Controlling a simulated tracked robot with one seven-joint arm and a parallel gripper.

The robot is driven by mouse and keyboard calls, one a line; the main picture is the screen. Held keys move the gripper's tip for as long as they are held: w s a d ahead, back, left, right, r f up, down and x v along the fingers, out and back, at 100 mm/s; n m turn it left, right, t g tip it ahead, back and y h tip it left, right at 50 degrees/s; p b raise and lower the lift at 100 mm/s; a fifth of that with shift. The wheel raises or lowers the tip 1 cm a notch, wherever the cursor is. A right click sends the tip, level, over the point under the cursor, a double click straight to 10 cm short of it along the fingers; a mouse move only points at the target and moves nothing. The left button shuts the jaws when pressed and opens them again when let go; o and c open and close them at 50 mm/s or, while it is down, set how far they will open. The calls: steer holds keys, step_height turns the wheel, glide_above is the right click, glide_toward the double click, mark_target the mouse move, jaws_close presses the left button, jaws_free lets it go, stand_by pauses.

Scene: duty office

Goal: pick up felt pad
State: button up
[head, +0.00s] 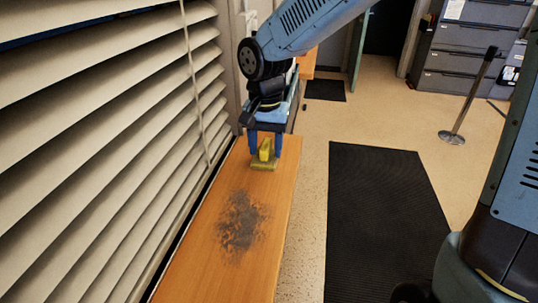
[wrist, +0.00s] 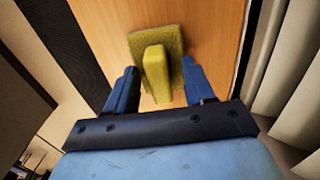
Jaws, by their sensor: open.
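The felt pad (head: 262,164) is yellow-green with a raised yellow grip block on top, and lies on the wooden sill. In the wrist view the felt pad (wrist: 172,40) lies beyond the fingertips, with its grip block between the two blue fingers. My gripper (head: 265,152) is over the pad, pointing down, with one finger on each side of the block. My gripper (wrist: 160,85) is open in the wrist view, with a gap between each finger and the block. Whether the fingertips touch the pad cannot be told.
The wooden sill (head: 205,280) carries a dark grey smudge (head: 240,225) in front of the pad. White slatted blinds (head: 110,140) run close along its left. A black floor mat (head: 385,220) lies to the right.

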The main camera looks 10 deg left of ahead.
mark_target(266, 144)
steer(key=shift+c, duration=0.5)
jaws_close()
steer(key=shift+r, duration=0.45)
step_height(266, 144, up, 3)
steer(key=shift+s+f, duration=0.1)
steer(key=shift+f, duration=0.1)
steer(key=s+d+r, duration=0.4)
steer(key=s+r, duration=0.5)
steer(key=s, duration=0.4)
steer(key=shift+r, duration=0.25)
steer(key=shift+s+d, duration=0.1)
